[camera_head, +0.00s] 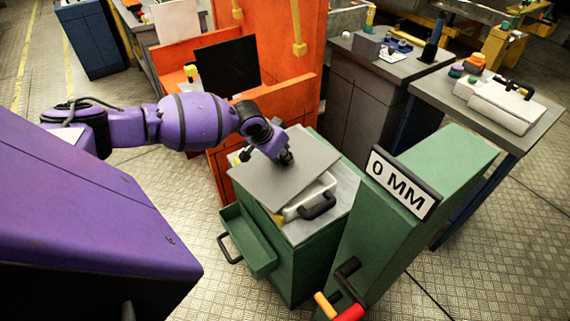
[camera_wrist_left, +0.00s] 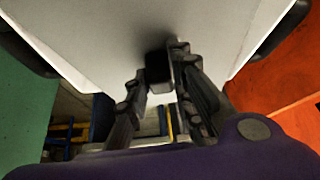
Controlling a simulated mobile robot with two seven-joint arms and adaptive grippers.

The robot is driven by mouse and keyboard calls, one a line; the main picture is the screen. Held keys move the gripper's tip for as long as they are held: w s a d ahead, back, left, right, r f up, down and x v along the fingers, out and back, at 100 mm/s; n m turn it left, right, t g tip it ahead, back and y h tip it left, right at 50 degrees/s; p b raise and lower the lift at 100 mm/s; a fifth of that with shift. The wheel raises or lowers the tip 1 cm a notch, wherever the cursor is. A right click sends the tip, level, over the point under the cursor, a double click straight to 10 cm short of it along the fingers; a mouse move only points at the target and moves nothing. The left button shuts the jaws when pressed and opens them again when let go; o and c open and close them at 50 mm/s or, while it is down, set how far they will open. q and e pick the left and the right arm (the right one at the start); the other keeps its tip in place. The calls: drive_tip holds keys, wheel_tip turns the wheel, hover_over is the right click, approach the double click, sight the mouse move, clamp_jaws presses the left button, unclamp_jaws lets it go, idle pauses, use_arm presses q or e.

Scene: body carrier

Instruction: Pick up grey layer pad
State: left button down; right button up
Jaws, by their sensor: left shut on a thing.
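The grey layer pad (camera_head: 285,175) is a flat, thin sheet over a light tray with a black handle (camera_head: 318,205), on top of the green cabinet. I cannot tell whether the pad touches the tray. My left gripper (camera_head: 286,158) reaches in from the left to the far part of the pad and is shut on it. In the left wrist view the pad (camera_wrist_left: 105,40) fills the upper middle, and the gripper (camera_wrist_left: 159,72) has its dark fingers around a small black block on it. My right gripper is not in view.
The green cabinet (camera_head: 297,270) has a pulled-out drawer (camera_head: 250,240) at its front left. A green post with a "0 MM" sign (camera_head: 404,183) stands close at right. An orange structure (camera_head: 290,100) is behind. Grey work tables (camera_head: 520,130) stand at the back right.

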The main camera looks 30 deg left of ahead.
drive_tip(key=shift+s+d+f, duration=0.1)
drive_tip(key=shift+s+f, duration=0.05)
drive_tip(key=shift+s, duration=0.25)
use_arm(q)
drive_tip(key=shift+r, duration=0.1)
